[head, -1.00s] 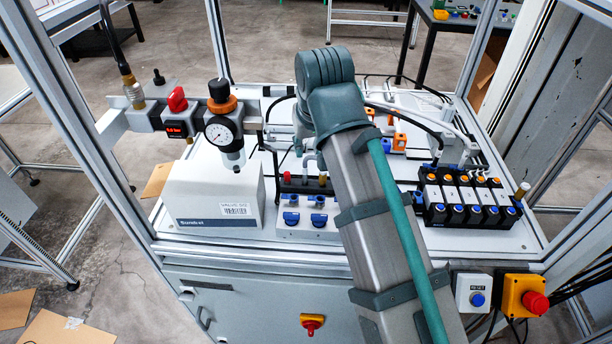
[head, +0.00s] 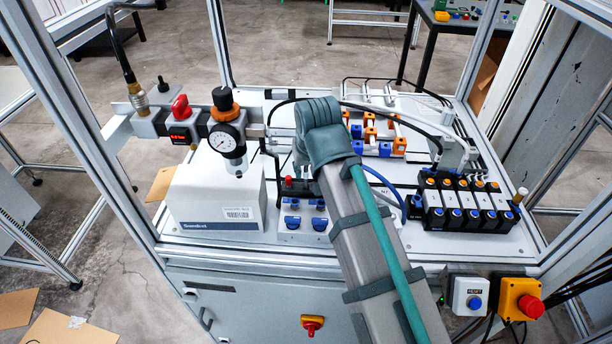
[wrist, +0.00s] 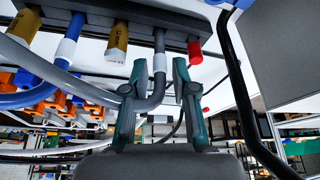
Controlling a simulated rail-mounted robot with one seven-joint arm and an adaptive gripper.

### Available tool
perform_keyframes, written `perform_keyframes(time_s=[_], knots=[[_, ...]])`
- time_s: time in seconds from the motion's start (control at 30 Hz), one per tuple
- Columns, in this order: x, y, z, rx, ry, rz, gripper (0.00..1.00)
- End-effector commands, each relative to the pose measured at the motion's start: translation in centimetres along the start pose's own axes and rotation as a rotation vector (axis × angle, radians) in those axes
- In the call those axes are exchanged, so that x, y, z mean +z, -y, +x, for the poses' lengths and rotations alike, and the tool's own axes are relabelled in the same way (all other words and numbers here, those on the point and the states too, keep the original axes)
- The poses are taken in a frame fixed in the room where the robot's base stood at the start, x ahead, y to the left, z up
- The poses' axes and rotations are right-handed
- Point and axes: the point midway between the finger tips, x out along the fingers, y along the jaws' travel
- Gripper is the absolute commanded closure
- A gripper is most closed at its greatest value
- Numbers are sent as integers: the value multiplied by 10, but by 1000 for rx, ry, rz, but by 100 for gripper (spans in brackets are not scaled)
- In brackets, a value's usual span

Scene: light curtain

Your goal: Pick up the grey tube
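A grey tube (wrist: 158,90) hangs from the dark manifold (wrist: 110,10) in the wrist view. It has a white collar near the top, and lower down it bends to the left, past the left finger. My gripper (wrist: 162,62) is open, with one teal finger on each side of the tube's upright part. Gaps show between the tube and the fingertips, so it is not clasped. In the head view my arm hides the gripper and the tube.
A blue tube (wrist: 68,45), a brass fitting (wrist: 117,42) and a red plug (wrist: 195,54) line the manifold. A black hose (wrist: 238,85) runs on the right. In the head view, a white box (head: 216,195) and pressure gauge (head: 223,138) stand left; black valves (head: 465,203) stand right.

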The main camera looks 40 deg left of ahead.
Motion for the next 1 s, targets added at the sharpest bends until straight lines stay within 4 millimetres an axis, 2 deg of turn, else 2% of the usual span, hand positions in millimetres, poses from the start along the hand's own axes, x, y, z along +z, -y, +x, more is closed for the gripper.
perform_keyframes(time_s=[0.1,0.33,0.37,0.5,0.53,0.87,1.0], knots=[[0,0,6,0,1,0,73],[0,0,8,0,0,0,73],[0,0,8,0,0,0,75],[0,0,7,0,0,0,98],[0,0,7,0,0,0,100],[0,0,6,0,0,0,100],[-4,0,-1,0,-2,0,100]])
